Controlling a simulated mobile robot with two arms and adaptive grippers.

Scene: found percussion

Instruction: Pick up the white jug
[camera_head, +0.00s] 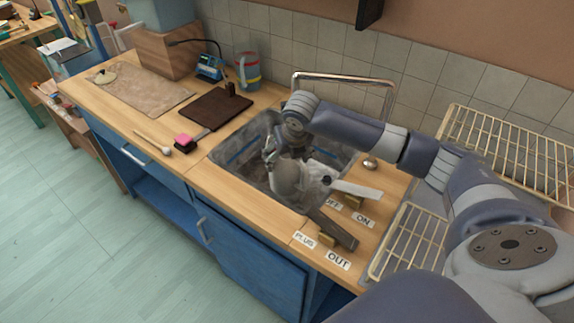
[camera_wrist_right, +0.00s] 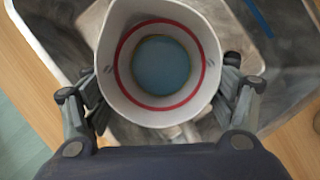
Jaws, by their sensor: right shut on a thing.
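The white jug (camera_wrist_right: 112,50) is seen from above in the right wrist view, with its open mouth facing the camera. Inside are a red ring and a blue round area at the bottom. My right gripper (camera_wrist_right: 160,88) has one finger on each side of the jug and is shut on it. In the head view the gripper (camera_head: 272,154) is over the sink, with a pale rounded body, apparently the jug (camera_head: 287,180), beside it. My arm and the gripper hide part of it. My left gripper is not in view.
The metal sink (camera_head: 246,178) is set in a wooden counter (camera_head: 225,181). A tall faucet (camera_head: 345,78) arches behind. Wire racks (camera_head: 415,240) stand at right. Small labelled blocks and a dark bar (camera_head: 333,230) lie at the sink's front right. A dark board (camera_head: 213,107) lies left.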

